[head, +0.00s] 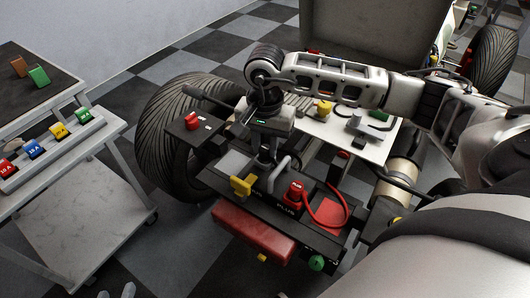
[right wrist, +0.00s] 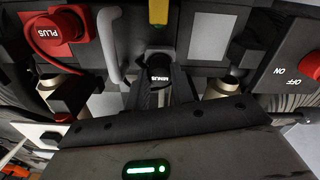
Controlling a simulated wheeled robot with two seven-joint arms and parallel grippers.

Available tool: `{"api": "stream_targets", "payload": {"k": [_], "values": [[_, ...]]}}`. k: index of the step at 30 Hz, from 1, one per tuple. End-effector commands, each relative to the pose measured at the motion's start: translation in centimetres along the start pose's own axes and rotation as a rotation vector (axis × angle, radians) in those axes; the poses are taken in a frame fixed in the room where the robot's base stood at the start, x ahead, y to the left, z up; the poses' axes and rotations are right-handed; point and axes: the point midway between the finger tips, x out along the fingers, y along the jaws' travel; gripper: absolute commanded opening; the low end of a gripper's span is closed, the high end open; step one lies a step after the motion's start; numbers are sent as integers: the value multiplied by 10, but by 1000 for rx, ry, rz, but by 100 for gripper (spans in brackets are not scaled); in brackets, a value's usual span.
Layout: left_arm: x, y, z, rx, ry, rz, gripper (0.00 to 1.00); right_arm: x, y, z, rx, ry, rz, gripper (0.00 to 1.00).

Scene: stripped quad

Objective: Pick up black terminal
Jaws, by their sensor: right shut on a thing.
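The black terminal (right wrist: 158,72), marked MINUS, sits between the fingers of my right gripper (right wrist: 160,90) in the right wrist view. In the head view my right gripper (head: 266,160) points down over the black tray of the vehicle (head: 225,203), and hides the terminal there. The gripper is shut on the terminal. Whether the terminal is clear of the surface below I cannot tell. Two grey tips at the bottom left edge of the head view look like my left gripper (head: 115,292), apart and empty; the rest is out of frame.
The red PLUS terminal (head: 295,193) with its red cable stands right of my right gripper. A yellow piece (head: 242,185) and a grey handle are close by. A red switch (head: 192,120) sits at the left. A cart with fuses (head: 58,131) stands at far left.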

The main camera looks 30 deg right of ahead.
Motion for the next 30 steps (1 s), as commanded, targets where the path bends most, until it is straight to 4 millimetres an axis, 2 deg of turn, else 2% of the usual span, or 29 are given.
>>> {"api": "stream_targets", "payload": {"k": [8, 14, 23, 27, 30], "values": [[-2, 1, -1, -1, 0, 0, 36, -8, 0, 0, 0, 1, -2, 0], [-6, 1, -4, 1, 6, -4, 36, -36, -1, -1, -1, 4, -4, 0], [-15, -1, -17, 6, 31, -17, 36, -97, -1, 54, -7, 4, -6, 0], [-17, -3, -18, 6, 38, -22, 36, -108, -1, 89, -9, 1, -4, 0], [-17, -2, -18, 5, 39, -23, 36, -117, -1, 108, -7, 0, -3, 0]]}}
